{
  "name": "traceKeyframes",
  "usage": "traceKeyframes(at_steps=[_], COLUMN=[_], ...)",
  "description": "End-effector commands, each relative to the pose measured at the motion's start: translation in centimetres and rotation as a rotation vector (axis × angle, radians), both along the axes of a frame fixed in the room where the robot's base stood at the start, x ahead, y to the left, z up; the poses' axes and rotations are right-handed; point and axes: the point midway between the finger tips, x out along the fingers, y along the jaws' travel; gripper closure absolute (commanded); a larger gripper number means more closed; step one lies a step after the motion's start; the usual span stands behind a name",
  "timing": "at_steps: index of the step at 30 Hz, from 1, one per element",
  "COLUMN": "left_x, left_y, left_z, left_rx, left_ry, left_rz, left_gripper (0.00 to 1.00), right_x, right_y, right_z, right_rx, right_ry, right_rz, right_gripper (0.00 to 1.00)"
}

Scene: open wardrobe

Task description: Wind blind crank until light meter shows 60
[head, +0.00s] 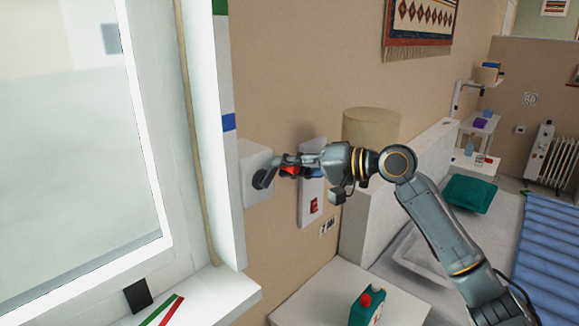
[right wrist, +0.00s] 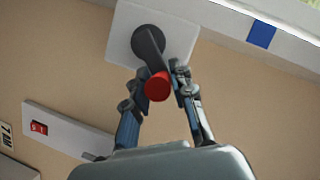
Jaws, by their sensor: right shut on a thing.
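The blind crank is a dark arm (right wrist: 148,42) with a red knob (right wrist: 157,85), mounted on a white wall box (head: 257,160) beside the window. My right gripper (head: 283,170) is shut on the red knob; in the right wrist view its two fingers (right wrist: 160,88) stand on either side of it. In the head view my fingers partly hide the knob. No light meter reading can be made out. My left gripper is not in view.
A white wall panel with a red switch (head: 314,206) is close to the right of the crank. The window (head: 80,140) fills the left. A white table (head: 310,298) below bears a green and red container (head: 367,307). A bed with a blue cover (head: 550,245) is at right.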

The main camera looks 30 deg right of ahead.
Motion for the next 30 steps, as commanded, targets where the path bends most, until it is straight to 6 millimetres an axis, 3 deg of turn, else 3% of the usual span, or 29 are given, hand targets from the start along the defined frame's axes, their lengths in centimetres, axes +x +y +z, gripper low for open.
traceKeyframes(at_steps=[3, 4, 6, 7, 19, 30], left_x=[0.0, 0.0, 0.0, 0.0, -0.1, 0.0], left_y=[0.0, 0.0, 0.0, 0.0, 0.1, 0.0], left_z=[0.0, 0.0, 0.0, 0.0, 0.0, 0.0], left_rx=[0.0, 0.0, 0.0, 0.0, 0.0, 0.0], left_ry=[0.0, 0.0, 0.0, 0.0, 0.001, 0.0], left_rz=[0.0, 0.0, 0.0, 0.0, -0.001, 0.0], left_gripper=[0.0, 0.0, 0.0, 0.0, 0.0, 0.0], right_x=[0.0, 0.0, 0.0, 0.0, -0.6, -6.1], right_y=[0.0, 0.0, 0.0, 0.0, -0.6, -4.8], right_z=[0.2, 0.2, 0.2, 0.2, 0.1, 1.6], right_rx=[0.002, 0.002, 0.003, 0.002, 0.001, 0.0], right_ry=[-0.005, -0.005, -0.004, -0.003, 0.001, 0.002], right_rz=[0.0, 0.0, 0.0, 0.0, -0.003, -0.001], right_gripper=[1.0, 0.7, 0.56, 0.53, 0.53, 0.53])
